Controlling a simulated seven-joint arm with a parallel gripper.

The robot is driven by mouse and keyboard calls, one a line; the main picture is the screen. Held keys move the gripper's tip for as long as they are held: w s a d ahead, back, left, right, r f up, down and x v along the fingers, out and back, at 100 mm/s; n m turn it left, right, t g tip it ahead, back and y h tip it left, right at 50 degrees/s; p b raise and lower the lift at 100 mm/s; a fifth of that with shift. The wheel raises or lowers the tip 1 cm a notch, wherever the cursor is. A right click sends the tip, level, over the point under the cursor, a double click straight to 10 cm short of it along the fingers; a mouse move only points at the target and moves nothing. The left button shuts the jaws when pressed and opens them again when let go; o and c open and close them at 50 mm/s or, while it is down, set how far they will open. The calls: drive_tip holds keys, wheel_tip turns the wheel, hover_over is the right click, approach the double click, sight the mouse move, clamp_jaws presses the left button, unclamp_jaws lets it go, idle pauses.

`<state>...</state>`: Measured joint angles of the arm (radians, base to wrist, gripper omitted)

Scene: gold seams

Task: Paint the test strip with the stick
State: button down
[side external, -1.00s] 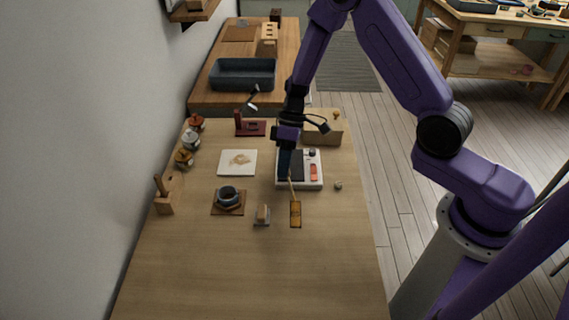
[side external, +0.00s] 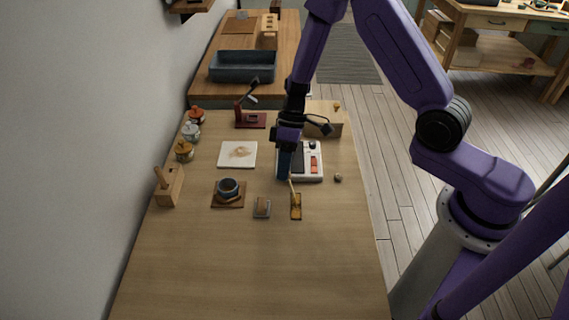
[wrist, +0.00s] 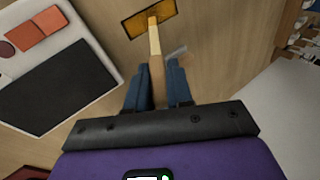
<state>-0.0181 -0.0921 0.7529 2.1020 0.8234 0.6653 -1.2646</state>
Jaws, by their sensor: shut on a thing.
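My gripper (side external: 285,172) is shut on a slim wooden stick (side external: 291,187), pointing down at the near side of a white device. In the wrist view the stick (wrist: 157,70) runs forward from between the blue fingers (wrist: 152,88). Its pale yellow tip overlaps an amber strip with a dark border (wrist: 138,22), which I take as the test strip. In the side view this strip (side external: 296,211) lies flat on the table just below the stick's tip. The tip is at or just above its surface; I cannot tell whether they touch.
The white device (side external: 313,174) with a dark panel and red button stands beside the gripper. A small grey block (side external: 261,208) and a dark bowl (side external: 228,188) on a brown board (side external: 220,203) lie left. A white tile (side external: 238,154) is farther back. The near table is clear.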

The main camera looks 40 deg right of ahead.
drive_tip(key=shift+s+a+f, duration=0.1)
drive_tip(key=shift+s+a, duration=0.65)
drive_tip(key=shift+r, duration=3)
wheel_tip(320, 180, up, 3)
wheel_tip(320, 180, down, 8)
drive_tip(key=shift+r, duration=0.25)
